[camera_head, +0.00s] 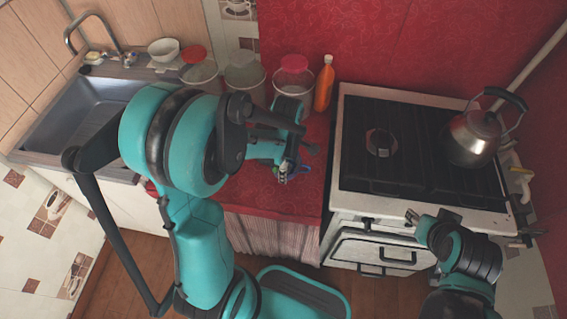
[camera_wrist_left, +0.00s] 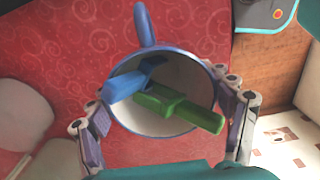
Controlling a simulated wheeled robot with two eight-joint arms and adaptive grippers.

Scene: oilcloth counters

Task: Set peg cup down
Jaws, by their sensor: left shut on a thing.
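The peg cup (camera_wrist_left: 190,84) is a round cup with a blue rim, a pale inside and a blue handle pointing to the top of the left wrist view. A blue peg (camera_wrist_left: 128,82) and a green peg (camera_wrist_left: 180,108) lie in it and stick out past the rim. My left gripper (camera_wrist_left: 165,106) is shut on the cup, one finger on each side. In the head view my left gripper (camera_head: 288,170) is over the red counter (camera_head: 265,195); the cup is mostly hidden there. My right gripper (camera_head: 415,222) is in front of the stove; its finger gap is unclear.
Several lidded jars, one a red-lidded jar (camera_head: 293,82), and an orange bottle (camera_head: 325,84) stand at the counter's back. The stove (camera_head: 400,150) with a kettle (camera_head: 474,137) is right, the sink (camera_head: 75,115) left. Red counter around the cup looks clear.

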